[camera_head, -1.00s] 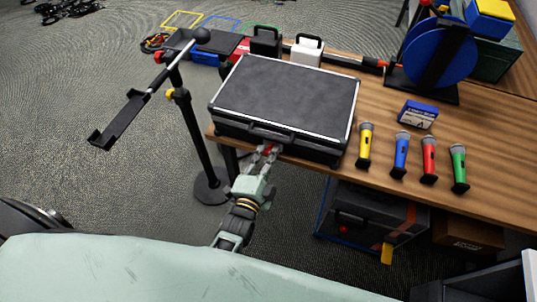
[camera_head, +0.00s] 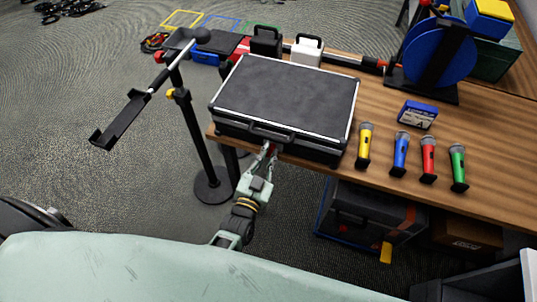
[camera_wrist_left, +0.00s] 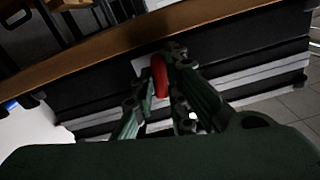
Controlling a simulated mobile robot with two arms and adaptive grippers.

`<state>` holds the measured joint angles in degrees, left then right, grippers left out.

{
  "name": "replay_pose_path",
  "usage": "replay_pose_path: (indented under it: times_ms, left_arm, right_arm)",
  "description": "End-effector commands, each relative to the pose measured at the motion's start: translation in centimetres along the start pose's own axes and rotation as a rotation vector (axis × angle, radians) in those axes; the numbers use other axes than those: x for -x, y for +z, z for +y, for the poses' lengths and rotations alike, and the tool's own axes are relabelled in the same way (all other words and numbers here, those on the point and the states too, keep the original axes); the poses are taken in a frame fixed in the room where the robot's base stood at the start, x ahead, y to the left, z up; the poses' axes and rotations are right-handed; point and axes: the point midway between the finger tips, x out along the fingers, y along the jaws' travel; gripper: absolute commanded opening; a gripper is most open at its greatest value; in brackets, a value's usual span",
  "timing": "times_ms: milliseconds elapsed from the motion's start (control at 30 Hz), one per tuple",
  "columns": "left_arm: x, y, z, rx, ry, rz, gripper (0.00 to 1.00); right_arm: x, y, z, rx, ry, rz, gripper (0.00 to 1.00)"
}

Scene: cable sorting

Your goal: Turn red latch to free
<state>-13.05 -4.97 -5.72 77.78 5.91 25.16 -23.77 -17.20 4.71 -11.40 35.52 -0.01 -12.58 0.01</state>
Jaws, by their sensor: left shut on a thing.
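The red latch (camera_wrist_left: 160,76) is on the front side of the black case (camera_head: 285,92), which lies closed on the wooden table. In the left wrist view the latch sits between the fingers of my left gripper (camera_wrist_left: 160,88), which is shut on it. My right gripper is not in view.
A black stand (camera_head: 185,130) rises left of the table. A blue reel (camera_head: 437,52) stands at the back right.

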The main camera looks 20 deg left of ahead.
Motion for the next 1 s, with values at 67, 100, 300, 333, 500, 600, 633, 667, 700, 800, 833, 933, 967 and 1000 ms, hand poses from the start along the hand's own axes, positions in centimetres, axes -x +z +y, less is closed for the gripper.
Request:
replay_pose_path:
  times_ms: [67,100,300,333,500,600,633,667,700,800,833,933,967,1000]
  left_arm:
    - [0.0,0.06,0.01,0.051,0.001,-0.001,0.0]
    - [0.0,0.05,0.03,0.076,0.001,-0.001,0.0]
    - [0.0,0.06,0.03,0.17,0.001,-0.001,0.0]
    - [0.0,0.06,0.03,0.181,0.001,-0.001,0.0]
    - [0.0,0.06,0.02,0.218,0.0,-0.001,0.0]
    - [0.0,0.06,0.01,0.228,0.0,-0.001,0.0]
    - [0.0,0.07,0.01,0.23,0.0,-0.001,0.0]
    - [0.0,0.07,0.02,0.231,0.0,-0.001,0.0]
    - [0.0,0.06,0.02,0.232,0.0,-0.001,0.0]
    - [0.0,0.07,0.02,0.233,0.0,-0.002,0.0]
    - [0.0,0.06,0.02,0.233,0.0,-0.002,0.0]
    - [0.0,0.06,0.03,0.233,0.0,-0.002,0.0]
    - [0.01,0.06,0.03,0.233,0.0,-0.002,0.0]
    - [0.01,0.06,0.04,0.233,0.0,-0.002,0.13]
  right_arm:
    - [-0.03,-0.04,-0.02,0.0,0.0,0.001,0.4]
    - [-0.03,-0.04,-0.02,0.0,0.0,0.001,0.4]
    - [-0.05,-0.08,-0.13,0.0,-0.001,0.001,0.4]
    - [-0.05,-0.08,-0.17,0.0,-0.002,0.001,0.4]
    - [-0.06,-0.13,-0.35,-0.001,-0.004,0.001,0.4]
    - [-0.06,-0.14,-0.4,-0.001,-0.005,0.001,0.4]
    - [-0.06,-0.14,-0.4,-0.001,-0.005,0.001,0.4]
    - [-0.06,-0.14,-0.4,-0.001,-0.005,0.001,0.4]
    - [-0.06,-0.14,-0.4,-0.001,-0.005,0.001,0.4]
    - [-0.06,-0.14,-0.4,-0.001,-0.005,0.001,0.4]
    - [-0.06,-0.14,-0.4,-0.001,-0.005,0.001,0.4]
    - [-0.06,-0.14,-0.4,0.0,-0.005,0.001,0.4]
    - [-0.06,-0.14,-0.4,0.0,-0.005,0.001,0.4]
    - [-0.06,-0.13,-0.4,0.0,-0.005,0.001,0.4]
